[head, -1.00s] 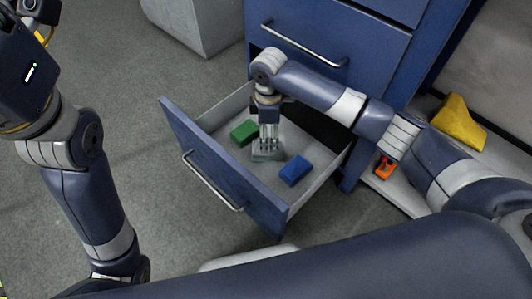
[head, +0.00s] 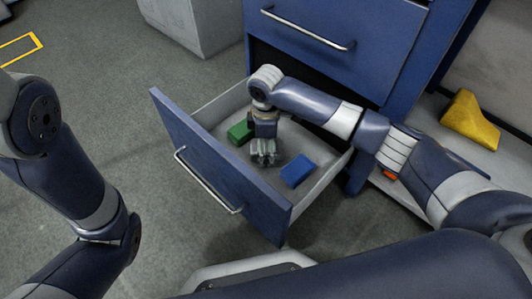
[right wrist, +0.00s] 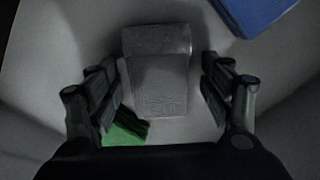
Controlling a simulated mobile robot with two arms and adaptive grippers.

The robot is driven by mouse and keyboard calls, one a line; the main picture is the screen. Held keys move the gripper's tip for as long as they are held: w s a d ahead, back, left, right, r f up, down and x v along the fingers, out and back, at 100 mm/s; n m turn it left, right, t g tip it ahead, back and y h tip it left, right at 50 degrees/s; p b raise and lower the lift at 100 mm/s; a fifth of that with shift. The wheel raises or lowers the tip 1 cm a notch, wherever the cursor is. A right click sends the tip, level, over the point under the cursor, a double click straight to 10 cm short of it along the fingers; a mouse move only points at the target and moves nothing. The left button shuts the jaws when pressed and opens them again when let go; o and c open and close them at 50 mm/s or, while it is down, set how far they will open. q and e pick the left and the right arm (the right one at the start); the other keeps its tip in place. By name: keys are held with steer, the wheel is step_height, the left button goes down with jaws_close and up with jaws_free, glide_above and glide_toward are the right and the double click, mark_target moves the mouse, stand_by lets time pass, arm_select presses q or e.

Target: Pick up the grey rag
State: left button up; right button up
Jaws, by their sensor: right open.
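The grey rag (right wrist: 160,85) is a folded, textured piece lying on the floor of the open drawer (head: 233,160). In the right wrist view it lies between the two fingers of my right gripper (right wrist: 161,92), with a gap on each side. In the head view my right gripper (head: 264,159) points down inside the drawer and hides most or all of the rag. It is open and holds nothing. My left gripper is out of view; only links of the left arm show at the left.
A green block (head: 240,131) and a blue block (head: 297,171) lie in the drawer on either side of my right gripper. The drawer walls and the blue cabinet (head: 370,45) surround it closely. A yellow cloth-like thing (head: 470,122) lies on a shelf at the right.

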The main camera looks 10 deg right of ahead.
steer(key=shift+c, duration=0.3)
steer(key=c, duration=1.2)
